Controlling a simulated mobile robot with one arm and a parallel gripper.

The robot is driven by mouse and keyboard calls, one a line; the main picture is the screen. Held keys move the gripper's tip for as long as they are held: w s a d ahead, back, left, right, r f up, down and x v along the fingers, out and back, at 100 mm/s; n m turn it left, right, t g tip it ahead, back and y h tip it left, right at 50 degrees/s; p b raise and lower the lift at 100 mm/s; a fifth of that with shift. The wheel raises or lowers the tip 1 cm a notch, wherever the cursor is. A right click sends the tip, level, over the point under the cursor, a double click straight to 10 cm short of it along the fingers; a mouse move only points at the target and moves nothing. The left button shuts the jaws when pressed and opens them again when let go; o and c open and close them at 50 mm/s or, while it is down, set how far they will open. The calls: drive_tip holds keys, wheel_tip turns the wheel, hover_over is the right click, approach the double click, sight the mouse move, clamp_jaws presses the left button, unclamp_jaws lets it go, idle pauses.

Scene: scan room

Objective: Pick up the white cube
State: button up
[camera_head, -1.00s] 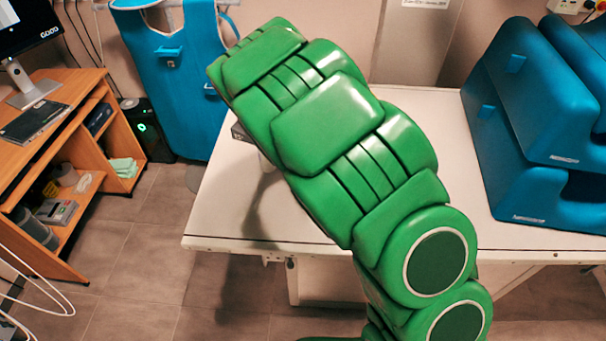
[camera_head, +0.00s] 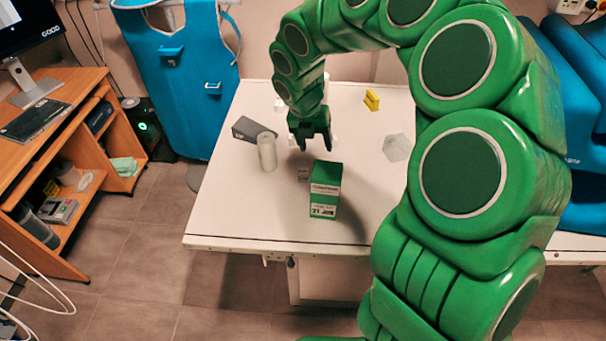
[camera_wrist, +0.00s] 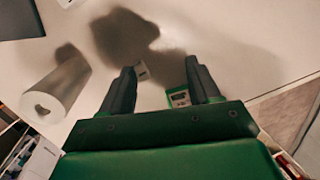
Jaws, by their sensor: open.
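My gripper (camera_head: 315,146) points down above the middle of the white table (camera_head: 230,215), with its fingers apart and nothing seen between them. In the wrist view its two fingers (camera_wrist: 160,80) show wide apart. White bits behind the gripper are partly hidden.
A green and white box (camera_head: 325,190) stands close in front of the gripper. A white roll (camera_head: 267,152) and a dark grey block (camera_head: 252,130) stand to the left. A yellow object (camera_head: 372,100) lies at the back. The table's front left is clear. Blue cushions (camera_head: 585,130) are at right.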

sight(303, 171)
drive_tip(key=s+a+n+y, duration=0.1)
drive_tip(key=s+a+n+g+y, duration=0.1)
drive_tip(key=a+n, duration=0.1)
drive_tip(key=shift+a, duration=0.25)
drive_tip(key=shift+s+d+f, duration=0.1)
drive_tip(key=shift+d+f, duration=0.05)
drive_tip(key=shift+f, duration=1.8)
drive_tip(key=shift+s+d+f, duration=0.1)
drive_tip(key=shift+d+f, duration=0.05)
drive_tip(key=shift+f, duration=1.75)
drive_tip(key=c, duration=1.1)
drive_tip(key=shift+r, duration=0.1)
